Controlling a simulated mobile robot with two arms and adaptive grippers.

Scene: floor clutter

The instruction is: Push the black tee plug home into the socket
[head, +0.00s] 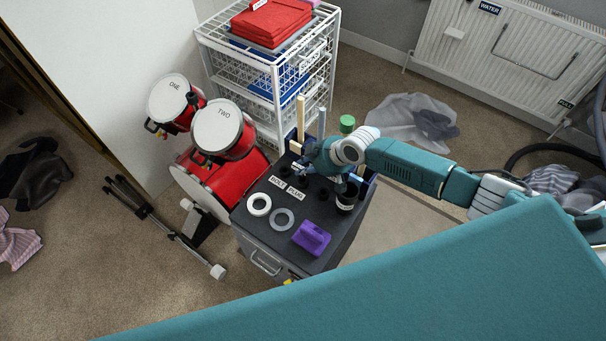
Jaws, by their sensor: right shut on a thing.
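My right gripper (305,166) reaches in from the right, low over the far part of the dark cart top (262,227). It is shut on a small dark thing, which I take to be the black tee plug; the fingers and wrist mostly hide it. The socket cannot be told clearly; small dark round features, one of them a dark spot (323,195), show on the cart top near white labels (279,182). I cannot tell how the plug sits relative to the socket. My left gripper is out of view.
The cart top also holds a white ring (259,204), a grey ring (283,221), a purple block (311,238) and a black labelled cup (346,201). Red drums (226,131) stand left, a white wire basket rack (268,75) behind. Clothes lie on the carpet.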

